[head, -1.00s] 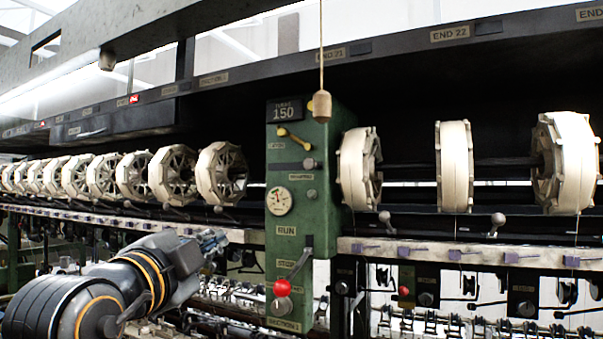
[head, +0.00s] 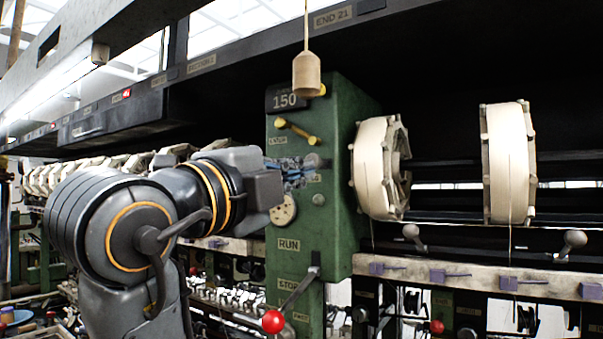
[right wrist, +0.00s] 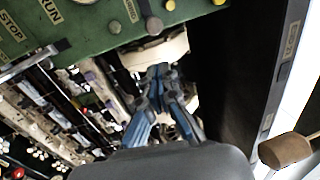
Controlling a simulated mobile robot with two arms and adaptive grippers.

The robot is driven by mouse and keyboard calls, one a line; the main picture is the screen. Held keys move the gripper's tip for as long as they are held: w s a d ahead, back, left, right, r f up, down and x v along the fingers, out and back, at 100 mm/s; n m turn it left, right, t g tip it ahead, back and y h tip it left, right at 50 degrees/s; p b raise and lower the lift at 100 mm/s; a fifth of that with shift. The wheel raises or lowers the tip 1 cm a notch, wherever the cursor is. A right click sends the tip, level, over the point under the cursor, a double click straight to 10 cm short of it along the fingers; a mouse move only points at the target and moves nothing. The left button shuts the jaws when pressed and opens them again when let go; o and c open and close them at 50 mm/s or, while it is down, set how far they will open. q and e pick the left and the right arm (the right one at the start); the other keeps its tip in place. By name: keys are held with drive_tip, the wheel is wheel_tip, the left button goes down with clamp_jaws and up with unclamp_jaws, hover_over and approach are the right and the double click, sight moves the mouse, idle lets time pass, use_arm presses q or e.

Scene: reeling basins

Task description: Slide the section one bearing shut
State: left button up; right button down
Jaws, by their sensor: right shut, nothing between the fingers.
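The green section one panel (head: 345,250) stands in the middle of the head view. Its upper part has a slide with a grey knob (head: 313,160), partly behind my fingers; a small label beside it is half hidden. I cannot tell whether the bearing is open or shut. My right gripper (head: 308,174) comes in from the left, fingers over the panel at the knob's height. In the right wrist view its fingers (right wrist: 160,72) are closed together and empty, with the grey knob (right wrist: 154,25) beyond the tips, apart from them in the picture. My left gripper is not in view.
A yellow handle (head: 295,129) sits above the slide, and a red-balled lever (head: 273,321) below. A wooden pull (head: 307,74) hangs in front of the panel top. Pale reels (head: 382,168) stand right of the panel; more lie behind my arm.

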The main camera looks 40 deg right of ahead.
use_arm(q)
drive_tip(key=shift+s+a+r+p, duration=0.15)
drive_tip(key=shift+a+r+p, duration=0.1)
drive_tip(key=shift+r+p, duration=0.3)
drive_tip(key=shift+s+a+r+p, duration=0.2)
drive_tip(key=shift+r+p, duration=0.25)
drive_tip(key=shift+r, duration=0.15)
use_arm(e)
drive_tip(key=shift+x, duration=5.35)
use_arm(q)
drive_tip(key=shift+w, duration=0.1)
use_arm(e)
drive_tip(key=shift+a+r, duration=0.1)
drive_tip(key=shift+a, duration=0.05)
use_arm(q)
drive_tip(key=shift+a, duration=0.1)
use_arm(e)
drive_tip(key=shift+w, duration=0.1)
drive_tip(key=shift+w+a, duration=0.1)
drive_tip(key=shift+w, duration=0.25)
